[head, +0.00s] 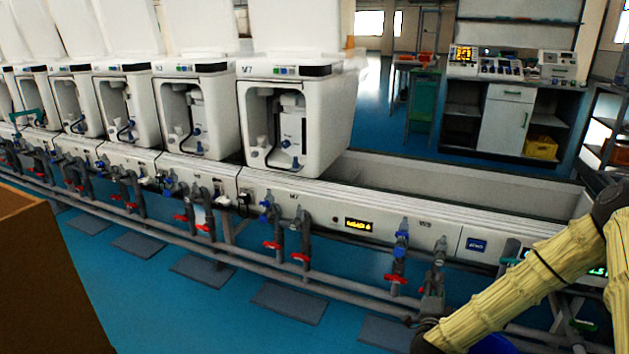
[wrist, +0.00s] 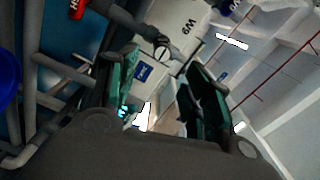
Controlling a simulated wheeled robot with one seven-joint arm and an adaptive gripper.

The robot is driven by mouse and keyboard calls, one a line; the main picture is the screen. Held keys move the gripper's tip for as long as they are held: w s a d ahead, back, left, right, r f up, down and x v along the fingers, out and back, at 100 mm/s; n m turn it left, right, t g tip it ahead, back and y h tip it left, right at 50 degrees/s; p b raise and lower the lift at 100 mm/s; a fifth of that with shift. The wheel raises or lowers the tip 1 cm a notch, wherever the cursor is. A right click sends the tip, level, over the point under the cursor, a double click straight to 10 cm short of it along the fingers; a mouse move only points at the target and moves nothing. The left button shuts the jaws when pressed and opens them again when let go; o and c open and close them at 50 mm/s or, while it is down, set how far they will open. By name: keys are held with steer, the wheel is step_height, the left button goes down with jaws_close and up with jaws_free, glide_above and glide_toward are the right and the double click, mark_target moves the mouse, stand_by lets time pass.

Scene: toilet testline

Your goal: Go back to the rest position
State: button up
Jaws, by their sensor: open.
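My gripper (wrist: 160,66) shows in the wrist view with its two dark teal fingers spread apart. Nothing is held between the fingers. Beyond them is a pale panel marked W9 (wrist: 184,28) with a small blue label, seen at a tilt. My arm, in a cream sleeve, reaches across the lower right of the head view, near the right end of the testline (head: 440,228). I cannot clearly make out the gripper in the head view.
Several white toilet units (head: 290,120) stand along the line to the left. Pipes with blue and red valves (head: 397,279) run along its front. A brown box-like edge (head: 45,270) is at lower left. A rack (head: 603,125) stands at right.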

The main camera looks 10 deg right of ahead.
steer(key=s+a+f+n+g+y, duration=0.2)
steer(key=s+a+f+n+y, duration=0.25)
steer(key=a+f, duration=0.3)
steer(key=s+a+f+n+g+y, duration=0.25)
steer(key=s+a+f+n, duration=0.25)
steer(key=a+f, duration=0.3)
steer(key=s+a+f+n+g+y, duration=0.1)
steer(key=s+a+f+n+g, duration=0.15)
steer(key=s, duration=0.45)
steer(key=s+a+f+n+g+y, duration=0.2)
steer(key=s+a+f+n, duration=0.15)
steer(key=s, duration=0.35)
steer(key=s+f+n+g, duration=0.3)
steer(key=s+n+g, duration=0.25)
steer(key=s, duration=1.35)
step_height(320, 180, up, 35)
steer(key=p, duration=3.4)
steer(key=shift+a+f+g+h, duration=0.2)
steer(key=shift+a+g+h, duration=0.1)
steer(key=shift+g+h, duration=0.1)
steer(key=shift+c, duration=1.2)
steer(key=shift+d, duration=0.1)
steer(key=shift+c, duration=0.4)
